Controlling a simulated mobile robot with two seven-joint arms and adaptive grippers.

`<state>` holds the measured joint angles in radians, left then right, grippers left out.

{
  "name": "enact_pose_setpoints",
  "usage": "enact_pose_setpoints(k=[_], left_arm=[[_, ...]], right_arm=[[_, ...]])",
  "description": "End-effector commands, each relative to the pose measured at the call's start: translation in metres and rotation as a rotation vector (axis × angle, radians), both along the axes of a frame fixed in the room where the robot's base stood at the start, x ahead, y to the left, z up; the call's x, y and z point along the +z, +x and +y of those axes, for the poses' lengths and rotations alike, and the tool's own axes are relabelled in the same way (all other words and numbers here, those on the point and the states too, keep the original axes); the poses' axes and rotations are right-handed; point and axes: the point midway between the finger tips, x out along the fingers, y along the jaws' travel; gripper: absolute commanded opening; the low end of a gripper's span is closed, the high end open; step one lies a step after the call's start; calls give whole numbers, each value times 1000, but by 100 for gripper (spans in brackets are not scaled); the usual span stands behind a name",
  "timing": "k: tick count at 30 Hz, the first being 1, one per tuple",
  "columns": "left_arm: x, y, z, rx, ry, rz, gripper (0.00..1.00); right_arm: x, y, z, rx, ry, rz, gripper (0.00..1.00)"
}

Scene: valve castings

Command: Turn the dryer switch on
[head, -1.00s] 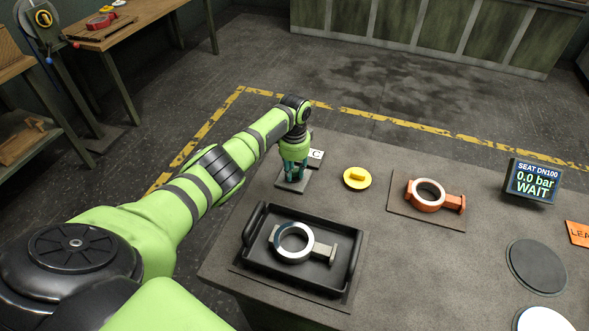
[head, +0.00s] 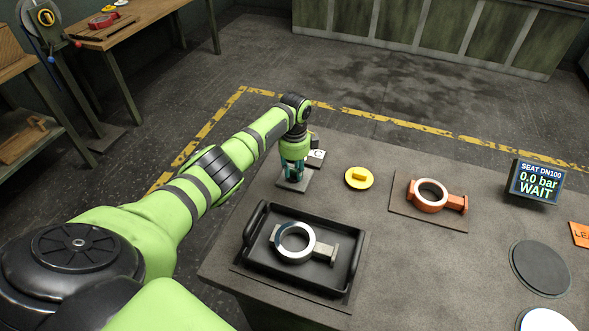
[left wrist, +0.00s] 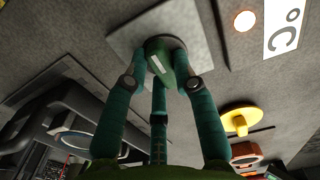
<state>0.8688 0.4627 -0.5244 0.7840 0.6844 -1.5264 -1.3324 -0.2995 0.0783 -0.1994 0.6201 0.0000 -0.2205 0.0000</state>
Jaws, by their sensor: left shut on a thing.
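A round green knob (left wrist: 182,68) with a white mark sits on a square grey plate (left wrist: 187,22) in the left wrist view. I take it to be the dryer switch. In the head view the plate (head: 292,185) lies near the table's far left corner, with the knob hidden by my gripper. My left gripper (head: 293,172) points down over the plate, its teal fingers shut around the knob. The fingers also show in the left wrist view (left wrist: 165,80). My right gripper is not visible.
A black tray (head: 355,268) with a grey ring casting (head: 295,242) stands in front. A yellow disc (head: 359,178), an orange valve casting (head: 429,196) and a display (head: 534,180) reading "0.0 bar WAIT" stand to the right. The table between them is clear.

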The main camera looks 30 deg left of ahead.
Motion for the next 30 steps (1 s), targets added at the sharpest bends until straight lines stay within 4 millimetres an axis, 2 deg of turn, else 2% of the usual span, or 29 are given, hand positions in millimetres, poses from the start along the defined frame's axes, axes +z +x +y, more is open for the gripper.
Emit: enact_pose_setpoints(k=[15, 16, 17, 18, 27, 30], left_arm=[[1, 1, -1, -21, -1, -2, 0], [1, 1, -1, -21, -1, -2, 35], [1, 1, -1, -21, -1, -2, 47], [1, 1, -1, -21, -1, -2, 52], [1, 0, 0, -18, -1, -1, 52], [6, 1, 0, -18, -1, -1, 52]], right_arm=[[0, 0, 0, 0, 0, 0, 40], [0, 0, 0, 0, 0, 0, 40], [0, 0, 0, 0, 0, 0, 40], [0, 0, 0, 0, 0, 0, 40], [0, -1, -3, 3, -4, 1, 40], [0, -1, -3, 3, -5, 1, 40]])
